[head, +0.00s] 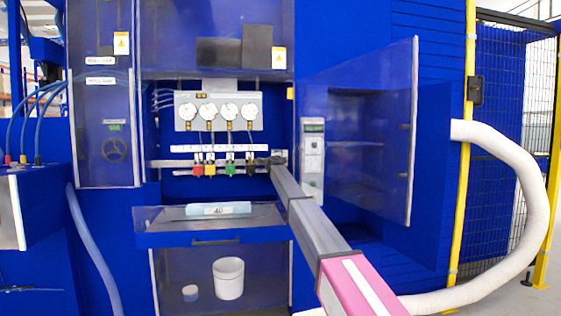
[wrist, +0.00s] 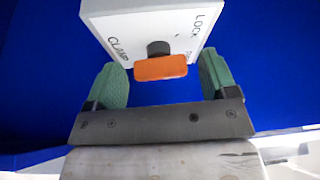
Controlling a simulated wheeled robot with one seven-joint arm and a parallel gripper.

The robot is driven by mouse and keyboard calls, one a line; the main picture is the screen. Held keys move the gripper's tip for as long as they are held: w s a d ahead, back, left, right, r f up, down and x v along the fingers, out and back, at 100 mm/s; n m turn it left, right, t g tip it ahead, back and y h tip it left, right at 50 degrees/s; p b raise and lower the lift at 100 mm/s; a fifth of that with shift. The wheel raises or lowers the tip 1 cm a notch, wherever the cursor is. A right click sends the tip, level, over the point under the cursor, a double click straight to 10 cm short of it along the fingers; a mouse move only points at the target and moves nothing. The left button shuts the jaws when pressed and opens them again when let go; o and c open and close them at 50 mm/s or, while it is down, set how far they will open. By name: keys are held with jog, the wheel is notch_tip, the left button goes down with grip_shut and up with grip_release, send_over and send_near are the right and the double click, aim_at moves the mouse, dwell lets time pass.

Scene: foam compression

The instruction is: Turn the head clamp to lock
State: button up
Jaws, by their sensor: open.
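The head clamp is a white box (wrist: 190,17) marked LOCK and CLAMP in the wrist view, with an orange handle (wrist: 160,68) on a short dark shaft. The handle lies roughly crosswise in the picture, its right end slightly higher. My gripper (wrist: 161,72) is open, with one green finger on each side of the handle and a visible gap on both sides. How deep the handle sits between the fingers I cannot tell. In the head view my arm reaches to the right end of the row of coloured fittings (head: 230,168), and the handle cannot be made out there.
Several round gauges (head: 208,112) sit on a panel above the fittings. A clear door (head: 360,130) stands open right of my arm. A shelf (head: 170,232) lies below, with a white bucket (head: 228,278) under it. A white hose (head: 500,160) curves at the right.

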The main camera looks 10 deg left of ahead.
jog(key=s+a, duration=0.1)
jog(key=s, duration=0.9)
jog(key=shift+s+f, duration=0.3)
jog(key=shift+s, duration=0.05)
jog(key=shift+a, duration=0.1)
